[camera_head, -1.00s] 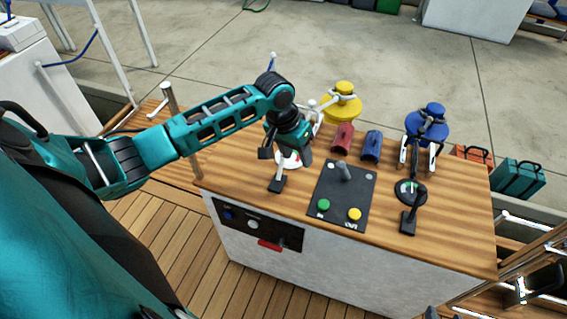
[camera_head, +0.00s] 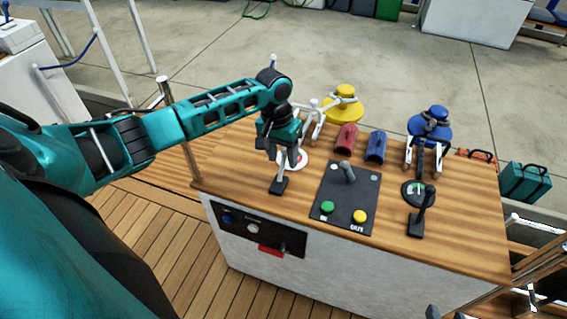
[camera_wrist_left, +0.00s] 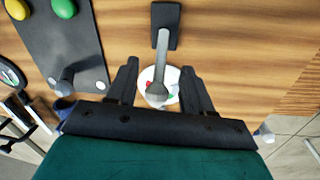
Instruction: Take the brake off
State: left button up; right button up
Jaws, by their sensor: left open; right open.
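A lever with a dark foot (camera_head: 279,186) stands at the left of the wooden console top. In the left wrist view its grey shaft (camera_wrist_left: 161,68) runs from the foot to a rounded knob between my fingers. A round white dial with red and green marks (camera_head: 296,160) lies beside it. My left gripper (camera_head: 283,150) is open around the lever's upper part; in the left wrist view both fingers (camera_wrist_left: 158,72) stand apart from the shaft, with gaps on each side. Dark tips of what looks like my right gripper (camera_head: 446,314) show at the bottom edge, apart.
A dark panel (camera_head: 345,205) holds a joystick, a green button and a yellow button. Further right stands a second lever (camera_head: 421,215) with a dark dial. Yellow (camera_head: 343,104) and blue (camera_head: 430,122) winches and red and blue covers stand behind. A metal post (camera_head: 178,130) rises beside my left arm.

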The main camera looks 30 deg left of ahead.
pick_arm(q)
jog(key=shift+d+f, duration=0.1)
jog(key=shift+f, duration=1)
grip_shut()
